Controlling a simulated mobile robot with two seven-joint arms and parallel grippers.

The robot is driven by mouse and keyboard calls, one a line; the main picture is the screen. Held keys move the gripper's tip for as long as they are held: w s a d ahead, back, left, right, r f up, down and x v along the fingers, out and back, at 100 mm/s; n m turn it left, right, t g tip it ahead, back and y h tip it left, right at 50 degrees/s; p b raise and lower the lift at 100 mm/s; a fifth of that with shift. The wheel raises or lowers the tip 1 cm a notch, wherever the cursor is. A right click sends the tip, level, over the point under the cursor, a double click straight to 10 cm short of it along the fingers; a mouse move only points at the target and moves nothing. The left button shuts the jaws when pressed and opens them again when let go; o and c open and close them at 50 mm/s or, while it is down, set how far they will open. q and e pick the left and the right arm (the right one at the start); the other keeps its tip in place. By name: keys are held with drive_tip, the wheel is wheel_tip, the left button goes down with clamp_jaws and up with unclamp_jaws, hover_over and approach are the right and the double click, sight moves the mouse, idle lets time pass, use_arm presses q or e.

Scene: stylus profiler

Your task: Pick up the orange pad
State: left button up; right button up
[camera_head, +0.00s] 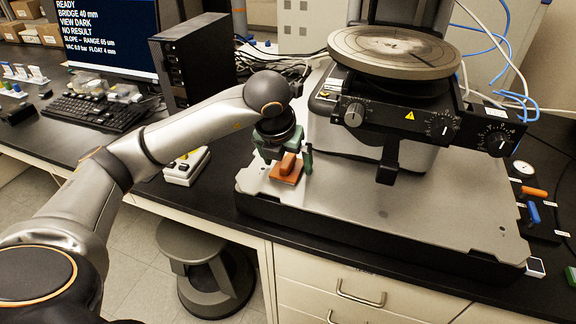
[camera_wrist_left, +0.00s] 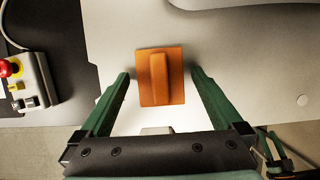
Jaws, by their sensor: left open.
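The orange pad (camera_head: 287,170) is a square plate with a raised ridge along its middle. It lies on the left front part of the metal base plate of the profiler. In the left wrist view the pad (camera_wrist_left: 172,88) sits between the two green fingers, with a gap on each side. My left gripper (camera_head: 283,168) is open and empty, pointing down over the pad. It also shows in the left wrist view (camera_wrist_left: 160,85). How high the fingertips are above the plate is hard to tell.
The profiler's metal base plate (camera_head: 390,215) is mostly bare to the right of the pad. The round stage (camera_head: 393,50) and knobbed front bar overhang it. A control box with a red button (camera_wrist_left: 25,75) stands left. A stool (camera_head: 205,262) is below the bench.

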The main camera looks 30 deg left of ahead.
sight(290, 157)
use_arm(q)
drive_tip(key=c, duration=1.3)
drive_tip(key=shift+r, duration=0.2)
drive_tip(key=shift+r, duration=0.3)
wheel_tip(290, 157, up, 2)
drive_tip(key=shift+r+b, duration=0.25)
drive_tip(key=shift+b, duration=0.25)
drive_tip(key=s+d+r+p, duration=0.2)
drive_tip(key=s+d+r, duration=0.3)
drive_tip(key=s+r, duration=0.4)
drive_tip(key=s, duration=0.4)
drive_tip(key=shift+r, duration=0.25)
